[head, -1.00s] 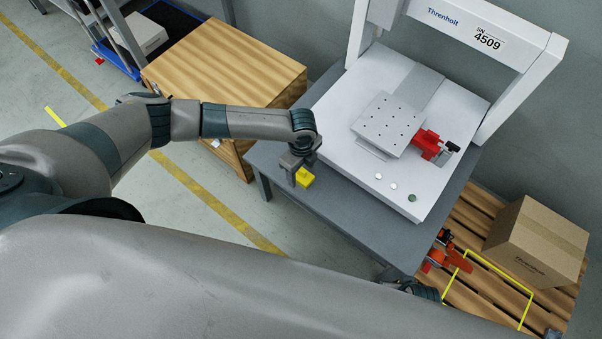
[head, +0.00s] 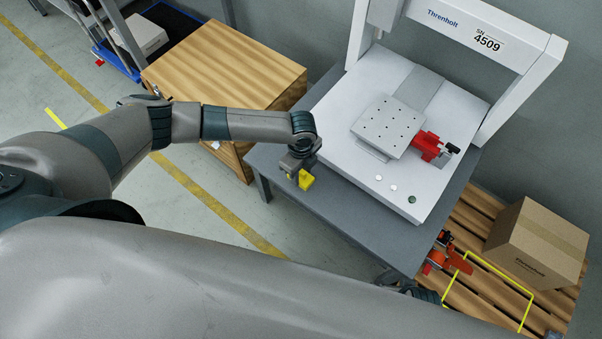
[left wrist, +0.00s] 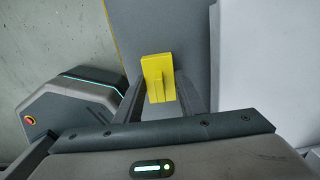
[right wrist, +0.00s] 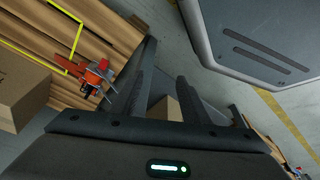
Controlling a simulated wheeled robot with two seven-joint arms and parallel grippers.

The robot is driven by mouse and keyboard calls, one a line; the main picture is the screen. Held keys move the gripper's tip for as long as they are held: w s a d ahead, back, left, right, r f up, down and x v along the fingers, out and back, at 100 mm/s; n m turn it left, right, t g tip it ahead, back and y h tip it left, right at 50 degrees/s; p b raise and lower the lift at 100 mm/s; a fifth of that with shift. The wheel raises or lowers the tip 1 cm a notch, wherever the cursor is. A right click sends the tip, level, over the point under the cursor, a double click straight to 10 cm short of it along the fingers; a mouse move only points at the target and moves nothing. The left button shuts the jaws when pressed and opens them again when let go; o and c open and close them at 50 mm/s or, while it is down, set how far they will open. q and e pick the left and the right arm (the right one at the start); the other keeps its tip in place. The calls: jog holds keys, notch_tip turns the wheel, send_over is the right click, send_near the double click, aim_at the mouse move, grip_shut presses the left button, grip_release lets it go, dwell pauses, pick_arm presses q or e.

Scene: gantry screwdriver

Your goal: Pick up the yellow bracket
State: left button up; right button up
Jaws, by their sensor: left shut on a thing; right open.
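The yellow bracket (head: 305,180) is at the grey table's near left edge, beside the white machine base. In the left wrist view the bracket (left wrist: 158,76) shows a flat plate with a raised rib between my fingers. My left gripper (head: 298,176) points down over it and is shut on it; the left wrist view shows the fingers (left wrist: 158,100) on either side of the rib. I cannot tell whether the bracket still touches the table. My right gripper (right wrist: 160,90) is open and empty, low beside the table, away from the bracket.
The white gantry machine (head: 330,130) with a perforated plate (head: 388,124) and red clamp (head: 427,145) fills most of the grey table (head: 372,232). A wooden cabinet (head: 225,70) stands left. A pallet (head: 480,215) with a cardboard box (head: 537,243) and red-orange tool (head: 446,257) is right.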

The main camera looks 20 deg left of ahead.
pick_arm(q)
jog(key=shift+r, duration=0.15)
notch_tip(320, 180, up, 4)
jog(key=shift+f, duration=0.25)
jog(key=s+d+r, duration=0.4)
jog(key=d+r, duration=0.3)
jog(key=d, duration=0.4)
jog(key=shift+r, duration=0.15)
notch_tip(320, 180, up, 14)
jog(key=n, duration=1.1)
send_over(301, 171)
jog(key=d, duration=0.2)
jog(key=s+a+r+n, duration=0.2)
jog(key=a+r+n, duration=0.2)
jog(key=r+n, duration=0.1)
jog(key=s+a+r+n, duration=0.2)
jog(key=a+r+n, duration=0.2)
jog(key=r+n, duration=0.2)
jog(key=shift+s+r, duration=0.25)
jog(key=shift+r, duration=0.5)
